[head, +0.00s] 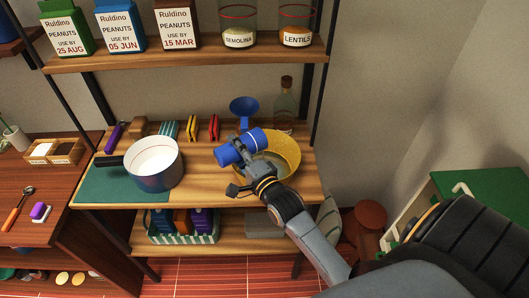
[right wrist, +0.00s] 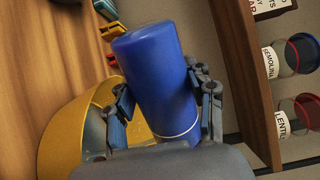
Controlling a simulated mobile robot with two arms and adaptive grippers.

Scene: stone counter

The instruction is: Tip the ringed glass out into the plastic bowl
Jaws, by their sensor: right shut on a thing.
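A blue glass (head: 238,148) with a thin white ring is held by my right gripper (head: 246,168), which is shut around its sides. In the head view the glass lies strongly tilted, nearly on its side, over the left part of the yellow plastic bowl (head: 290,150). The right wrist view shows the glass (right wrist: 158,75) between the two fingers, with the bowl (right wrist: 65,130) behind and to the left. The glass's contents cannot be seen, and the glass and arm hide part of the bowl's inside. My left gripper is not in view.
A white pot (head: 155,160) stands on a green mat (head: 103,185) left of the bowl. A blue funnel (head: 244,108) and a bottle (head: 285,105) stand behind the bowl. An upper shelf (head: 190,55) holds peanut packs and jars.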

